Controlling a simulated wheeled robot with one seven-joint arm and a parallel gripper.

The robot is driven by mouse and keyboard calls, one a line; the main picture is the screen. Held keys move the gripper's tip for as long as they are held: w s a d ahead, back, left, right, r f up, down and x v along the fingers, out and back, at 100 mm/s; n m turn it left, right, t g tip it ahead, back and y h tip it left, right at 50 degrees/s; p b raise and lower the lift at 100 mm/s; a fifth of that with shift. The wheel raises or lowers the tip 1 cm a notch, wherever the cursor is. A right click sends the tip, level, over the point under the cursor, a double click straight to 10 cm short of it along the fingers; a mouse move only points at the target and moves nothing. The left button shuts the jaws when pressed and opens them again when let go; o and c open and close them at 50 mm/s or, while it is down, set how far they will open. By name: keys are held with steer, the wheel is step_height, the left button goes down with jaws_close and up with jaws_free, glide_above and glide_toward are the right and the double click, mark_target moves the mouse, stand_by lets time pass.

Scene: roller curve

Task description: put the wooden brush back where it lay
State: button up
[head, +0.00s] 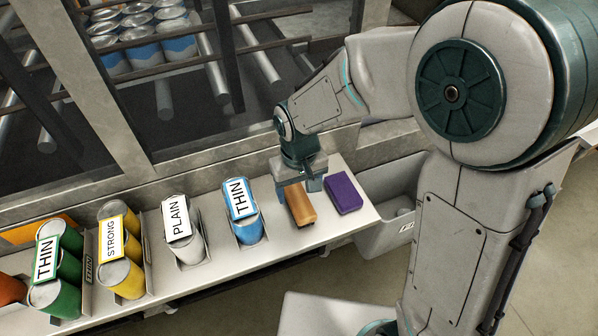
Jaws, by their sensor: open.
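The wooden brush (300,205) lies on the light grey shelf, between the blue THIN can and a purple block. My gripper (300,188) is right above the far end of the brush, pointing down. Its jaws are open, with a finger showing at the right side of the brush. The gripper body hides the far end of the brush, and I cannot tell whether the fingers touch it.
The purple block (343,193) lies close to the right of the gripper. A blue can (249,230), a white can (188,247), yellow cans (122,277) and green cans (57,297) stand leftward. A grey bin (385,232) stands beyond the shelf's right end.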

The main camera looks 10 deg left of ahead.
mark_target(299, 200)
step_height(299, 200, up, 6)
steer(key=s+d+r+m+t, duration=0.1)
steer(key=s+d+r+m, duration=0.1)
steer(key=d, duration=0.5)
steer(key=s+d+r+m+t, duration=0.1)
steer(key=s+d+r+m, duration=0.1)
steer(key=d, duration=0.6)
steer(key=s+d+r+m+t, duration=0.1)
steer(key=s+d+r+m, duration=0.1)
steer(key=d, duration=0.5)
steer(key=shift+s+d+r, duration=0.3)
steer(key=shift+s+r, duration=0.15)
steer(key=shift+s, duration=0.55)
